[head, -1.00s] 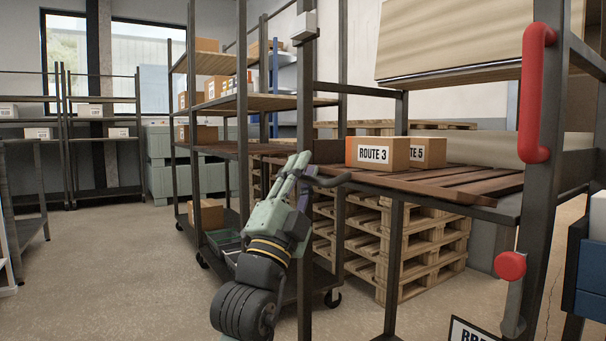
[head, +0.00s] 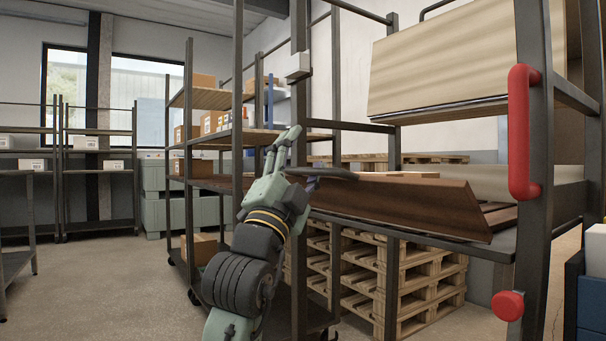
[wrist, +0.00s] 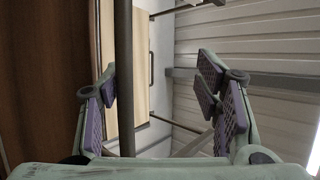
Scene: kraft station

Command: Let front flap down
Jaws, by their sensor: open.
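A long brown wooden flap (head: 420,205) runs along the front of the rack's shelf (head: 508,240). It is tilted up and hides most of the boxes behind it. My gripper (head: 284,150) is open and points up at the flap's left end, near the rack's dark front post (head: 299,90). A dark curved piece (head: 330,173) lies beside the gripper; I cannot tell whether they touch. In the wrist view my gripper (wrist: 160,90) has its fingers wide apart with nothing held. A brown wooden surface (wrist: 40,90) fills the left side there, and a dark post (wrist: 125,80) passes behind the fingers.
A pale raised panel (head: 450,65) hangs above the shelf. A red handle (head: 521,130) and red knob (head: 508,305) are on the right post. Stacked pallets (head: 415,285) stand behind the rack. A shelved cart (head: 205,185) is close on the left.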

